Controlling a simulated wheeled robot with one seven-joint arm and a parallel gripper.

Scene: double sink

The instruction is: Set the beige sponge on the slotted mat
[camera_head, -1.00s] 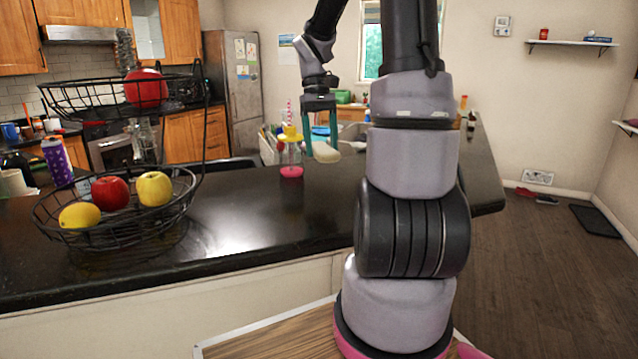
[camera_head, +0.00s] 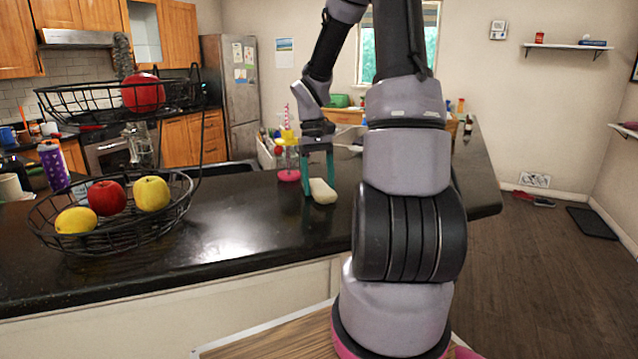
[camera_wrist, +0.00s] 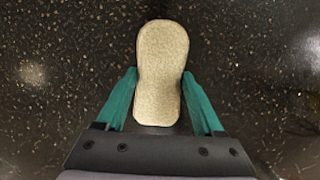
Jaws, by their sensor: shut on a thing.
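The beige sponge (camera_head: 322,191) is held at my gripper's fingertips, low over or at the black counter; I cannot tell whether it touches the surface. My gripper (camera_head: 317,184) points down with its teal fingers on either side of the sponge. In the wrist view the sponge (camera_wrist: 161,62) sticks out past the fingertips (camera_wrist: 160,98), and the fingers close on its near end. Speckled dark counter is below it. I do not see a slotted mat in either current view.
A two-tier wire fruit basket (camera_head: 110,240) is at the left. The black counter (camera_head: 240,215) between basket and sponge is clear.

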